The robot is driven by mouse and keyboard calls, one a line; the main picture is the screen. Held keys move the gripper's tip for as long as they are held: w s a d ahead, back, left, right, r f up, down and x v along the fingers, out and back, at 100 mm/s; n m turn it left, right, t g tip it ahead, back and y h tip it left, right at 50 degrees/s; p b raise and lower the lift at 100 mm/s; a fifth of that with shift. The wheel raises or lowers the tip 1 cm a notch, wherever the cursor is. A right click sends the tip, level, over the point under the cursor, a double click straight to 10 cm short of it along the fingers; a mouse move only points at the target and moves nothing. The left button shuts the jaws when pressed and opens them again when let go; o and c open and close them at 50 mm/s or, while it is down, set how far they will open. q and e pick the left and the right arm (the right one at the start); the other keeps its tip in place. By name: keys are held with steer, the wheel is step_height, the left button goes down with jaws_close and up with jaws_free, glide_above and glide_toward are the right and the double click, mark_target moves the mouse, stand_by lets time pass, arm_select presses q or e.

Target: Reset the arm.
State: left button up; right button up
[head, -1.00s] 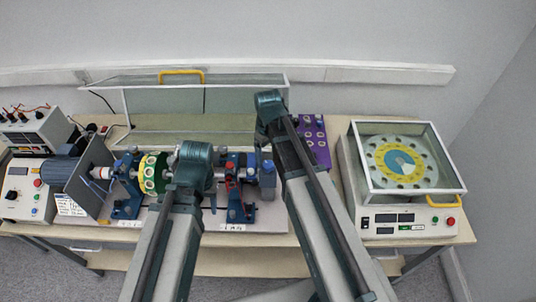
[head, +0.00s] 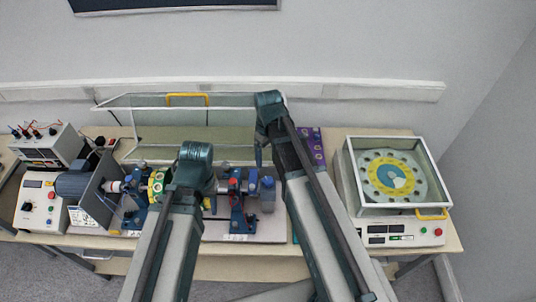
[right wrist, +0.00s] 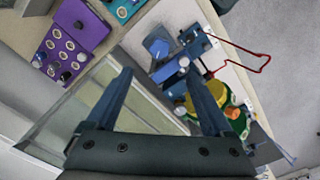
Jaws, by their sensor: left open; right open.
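My left arm (head: 196,165) reaches in from the bottom over the middle of the bench. Its left gripper (head: 211,200) is open, mostly hidden under the arm, near the shaft rig. My right arm (head: 270,105) reaches further back, by the front corner of the clear cover. My right gripper (right wrist: 155,72) is open with nothing between its fingers, above the rig and cover in the right wrist view. The rig has a blue motor (head: 73,184), a green-yellow disc (head: 157,185) partly behind my left arm, and blue stands (head: 237,205).
The clear cover with a yellow handle (head: 187,95) stands along the back. A purple holed block (head: 313,145) is right of my right arm. A balancing machine (head: 393,180) with a glass-sided box stands at right. Control boxes (head: 38,205) are at left.

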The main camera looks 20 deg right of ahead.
stand_by(0.6)
steer(key=s+a+f+b, duration=0.3)
steer(key=s+f+b, duration=0.1)
steer(key=f+b, duration=0.2)
steer(key=s+a+f+m+b, duration=0.1)
steer(key=s+a+f+b, duration=0.3)
steer(key=s+f+b, duration=0.1)
steer(key=s+a+f+m+h+b, duration=0.1)
steer(key=s+a+f+b, duration=0.2)
steer(key=s+f+b, duration=0.2)
step_height(320, 180, down, 3)
steer(key=b, duration=0.3)
steer(key=shift+a, duration=0.3)
